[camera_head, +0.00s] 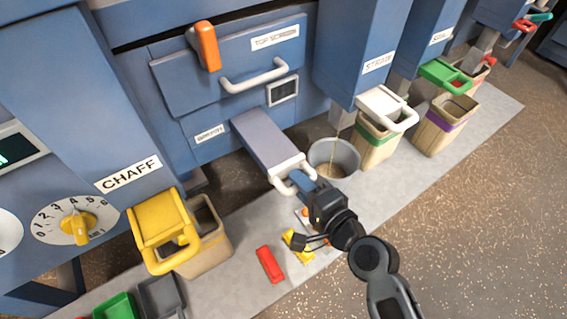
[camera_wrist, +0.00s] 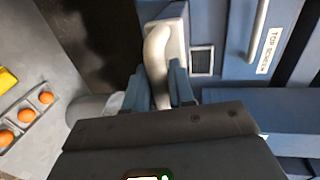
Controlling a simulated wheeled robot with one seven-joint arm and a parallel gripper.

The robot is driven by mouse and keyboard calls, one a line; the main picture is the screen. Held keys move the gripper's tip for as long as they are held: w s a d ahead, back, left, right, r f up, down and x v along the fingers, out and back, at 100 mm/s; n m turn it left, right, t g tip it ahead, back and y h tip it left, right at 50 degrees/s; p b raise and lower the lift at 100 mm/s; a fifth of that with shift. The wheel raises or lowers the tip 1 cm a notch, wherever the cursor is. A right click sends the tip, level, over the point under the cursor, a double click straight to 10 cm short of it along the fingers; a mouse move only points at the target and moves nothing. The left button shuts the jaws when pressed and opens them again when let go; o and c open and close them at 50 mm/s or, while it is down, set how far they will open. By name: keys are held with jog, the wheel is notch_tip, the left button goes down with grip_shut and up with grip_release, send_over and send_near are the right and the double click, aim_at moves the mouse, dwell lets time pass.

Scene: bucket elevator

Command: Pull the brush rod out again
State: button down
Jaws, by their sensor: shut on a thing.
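A long grey bar (camera_head: 262,140) sticks out of the blue machine front, below the top-screen drawer. A white handle (camera_head: 283,177) is at its outer end; it also shows in the wrist view (camera_wrist: 156,50). A small label (camera_head: 210,134) beside the bar is too small to read surely. No bare brush shows; whether this bar is the brush rod's end I cannot tell surely. My gripper (camera_head: 302,181) is shut on the white handle. In the wrist view its blue fingers (camera_wrist: 159,88) stand on both sides of the handle.
A grey bucket (camera_head: 347,158) stands close right of the bar, under a thin stream. The top-screen drawer (camera_head: 235,68) with an orange latch (camera_head: 207,46) is above. A yellow chaff flap (camera_head: 160,232) is left. A red block (camera_head: 269,264) lies on the floor slab.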

jog(key=shift+f+b+v, duration=0.1)
jog(key=shift+f+v, duration=0.1)
jog(key=shift+v, duration=0.55)
jog(key=shift+f+b+v, duration=0.15)
jog(key=shift+v, duration=0.6)
jog(key=shift+f+b+v, duration=0.1)
jog(key=shift+f+v, duration=0.1)
jog(key=shift+v, duration=0.6)
jog(key=shift+s+d, duration=0.1)
jog(key=shift+s, duration=0.05)
jog(key=c, duration=1.1)
grip_release()
jog(key=b+v, duration=0.1)
jog(key=v, duration=0.6)
jog(key=shift+s+d+r, duration=0.2)
jog(key=shift+s, duration=0.1)
